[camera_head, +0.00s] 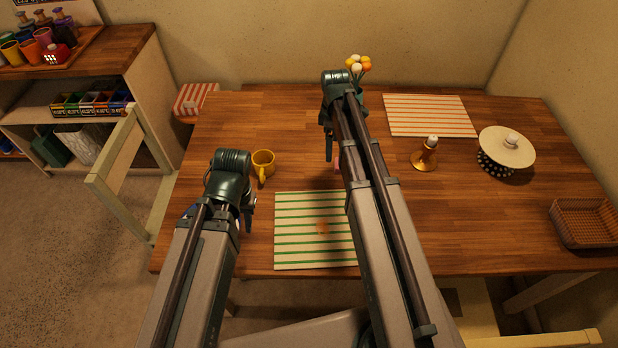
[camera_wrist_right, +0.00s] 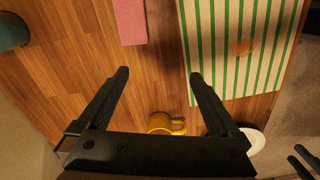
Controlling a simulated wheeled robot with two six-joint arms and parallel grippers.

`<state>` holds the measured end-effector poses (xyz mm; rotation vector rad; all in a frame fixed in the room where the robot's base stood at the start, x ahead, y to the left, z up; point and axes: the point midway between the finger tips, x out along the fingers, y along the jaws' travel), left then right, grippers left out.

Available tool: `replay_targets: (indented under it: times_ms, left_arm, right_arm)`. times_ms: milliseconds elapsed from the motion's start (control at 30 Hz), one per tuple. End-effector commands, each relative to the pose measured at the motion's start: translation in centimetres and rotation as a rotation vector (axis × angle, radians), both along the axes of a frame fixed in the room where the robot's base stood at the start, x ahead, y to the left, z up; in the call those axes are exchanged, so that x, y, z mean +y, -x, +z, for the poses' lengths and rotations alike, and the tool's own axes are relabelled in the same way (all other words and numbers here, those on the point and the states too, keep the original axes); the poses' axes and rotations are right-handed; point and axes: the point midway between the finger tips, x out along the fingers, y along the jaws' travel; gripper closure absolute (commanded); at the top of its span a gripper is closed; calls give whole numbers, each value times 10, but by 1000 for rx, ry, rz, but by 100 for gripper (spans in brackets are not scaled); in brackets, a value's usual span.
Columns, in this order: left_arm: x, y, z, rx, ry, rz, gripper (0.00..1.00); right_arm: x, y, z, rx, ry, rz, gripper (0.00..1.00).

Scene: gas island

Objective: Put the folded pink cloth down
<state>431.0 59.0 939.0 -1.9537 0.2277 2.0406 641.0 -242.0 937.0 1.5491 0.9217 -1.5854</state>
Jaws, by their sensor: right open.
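The folded pink cloth (camera_wrist_right: 130,20) lies flat on the wooden table in the right wrist view, cut off by the top edge. In the head view only a small pink bit (camera_head: 337,162) shows beside my right arm, which hides the rest. My right gripper (camera_head: 329,147) points down over the table. Its jaws are spread wide with nothing between them in the right wrist view (camera_wrist_right: 158,82), and the cloth is apart from them. My left gripper (camera_head: 248,205) is low at the table's left front. Its two dark fingers (camera_wrist_right: 305,165) show apart at the wrist view's corner.
A yellow mug (camera_head: 263,163) stands near my left gripper. A green-striped mat (camera_head: 300,225) lies at the front.

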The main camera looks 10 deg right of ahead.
Motion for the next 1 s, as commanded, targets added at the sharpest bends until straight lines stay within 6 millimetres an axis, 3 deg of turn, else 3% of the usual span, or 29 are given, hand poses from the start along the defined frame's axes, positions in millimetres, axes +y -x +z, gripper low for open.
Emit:
replay_targets:
  times_ms: [33,200,400,600,1000]
  left_arm:
    - [0,0,0,0,0,0,65]
    - [0,0,0,0,0,0,65]
    - [0,0,0,0,0,0,65]
    - [0,0,0,0,0,0,65]
    - [0,0,0,0,0,0,65]
  right_arm:
    - [36,34,0,3,10,-61,1]
    - [117,113,1,2,52,-345,1]
    - [165,184,1,-19,88,-606,1]
    - [180,210,2,-34,103,-723,1]
    - [181,210,2,-35,104,-737,1]
